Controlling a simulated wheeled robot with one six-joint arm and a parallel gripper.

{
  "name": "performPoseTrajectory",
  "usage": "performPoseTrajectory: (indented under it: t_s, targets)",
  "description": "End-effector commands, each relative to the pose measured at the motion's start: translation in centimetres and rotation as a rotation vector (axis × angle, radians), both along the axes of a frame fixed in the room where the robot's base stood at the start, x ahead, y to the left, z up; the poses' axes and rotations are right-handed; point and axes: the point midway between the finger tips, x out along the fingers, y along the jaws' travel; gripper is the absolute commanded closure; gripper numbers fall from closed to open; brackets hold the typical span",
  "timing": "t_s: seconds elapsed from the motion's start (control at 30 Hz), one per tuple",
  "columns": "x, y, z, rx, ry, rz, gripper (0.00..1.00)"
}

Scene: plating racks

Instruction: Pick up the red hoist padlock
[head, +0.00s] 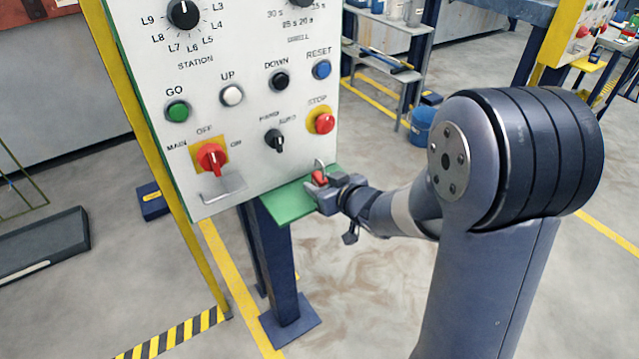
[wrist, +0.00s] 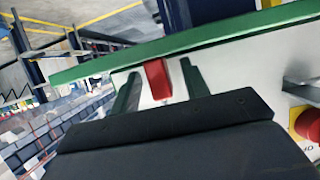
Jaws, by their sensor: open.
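The red padlock (head: 319,178) is at the green shelf (head: 287,205) under the control panel, with its pale shackle pointing up in the head view. My gripper (head: 327,187) is at the shelf's right part, around the padlock. In the wrist view the red padlock body (wrist: 158,79) lies between the two dark fingers of my gripper (wrist: 160,72), with a small gap on each side. The fingers are open. My gripper hides part of the padlock in the head view, and its shackle is not clear in the wrist view.
The panel (head: 225,110) stands close behind the shelf, with a red main switch (head: 211,158), a grey hook-like bracket (head: 222,188) and a red stop button (head: 324,123). A dark post (head: 272,265) holds the shelf. A blue bucket (head: 416,130) stands on the floor behind.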

Motion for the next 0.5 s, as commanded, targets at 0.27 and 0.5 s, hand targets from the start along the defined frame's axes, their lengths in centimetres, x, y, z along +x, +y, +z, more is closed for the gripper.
performPoseTrajectory:
  t_s: [0.27,0.5]
  targets:
    - [-0.02,-0.03,0.05,0.000,0.000,0.000,0.71]
    - [-0.03,-0.03,0.05,0.000,0.000,0.000,0.91]
